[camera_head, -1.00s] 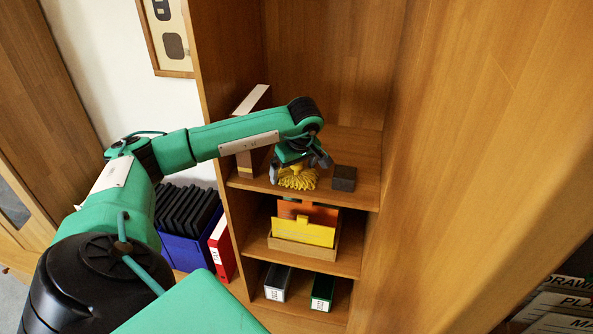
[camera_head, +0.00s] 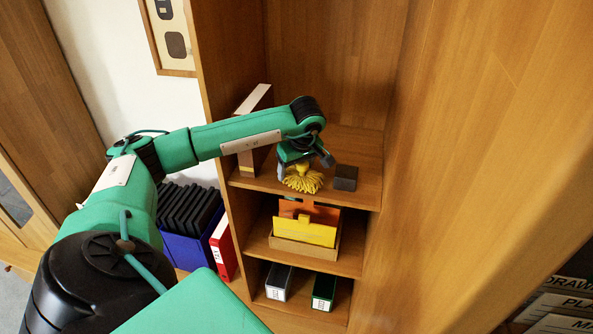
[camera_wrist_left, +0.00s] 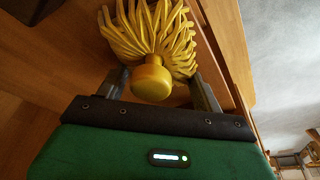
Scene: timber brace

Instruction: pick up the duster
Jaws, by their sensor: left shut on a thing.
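The duster (camera_head: 304,180) is yellow, with a shaggy fringe of thick strands and a round knob. It is at the upper open shelf of the cupboard. My left gripper (camera_head: 305,165) is over it and shut on it. In the left wrist view the duster (camera_wrist_left: 152,50) shows its knob toward the camera, between the two fingers of my left gripper (camera_wrist_left: 158,82). I cannot tell whether the duster touches the shelf. My right gripper is in neither view.
A dark block (camera_head: 345,178) stands just right of the duster on the shelf (camera_head: 360,198). Below are a tray of orange and yellow cards (camera_head: 303,228) and two binders (camera_head: 323,291). The cupboard's side wall (camera_head: 460,150) bounds the right.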

